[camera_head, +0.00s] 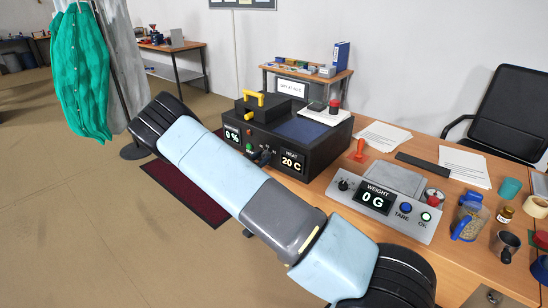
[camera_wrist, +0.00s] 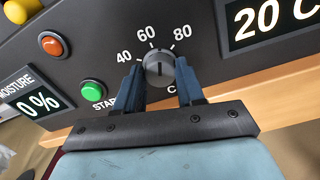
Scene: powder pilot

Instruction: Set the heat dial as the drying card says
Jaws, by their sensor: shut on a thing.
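The heat dial (camera_wrist: 160,66) is a grey round knob on the black dryer's front panel, with 40, 60 and 80 marked around it. My gripper (camera_wrist: 159,72) has one blue finger on each side of the knob and is shut on it. The dial's pointer is hard to make out. The dryer (camera_head: 318,152) stands on the bench in the head view; its HEAT display (camera_head: 291,160) reads 20 C. The drying card (camera_head: 291,89) is a small white sign behind the dryer, seeming to read "DRY AT 60 C", with its last characters blurred. My gripper (camera_head: 263,157) is partly hidden there.
A green START button (camera_wrist: 92,92) and an orange button (camera_wrist: 51,45) lie left of the dial. The moisture display (camera_wrist: 38,103) reads 0 %. A weighing scale (camera_head: 384,206) reading 0 G stands right of the dryer, near my arm.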

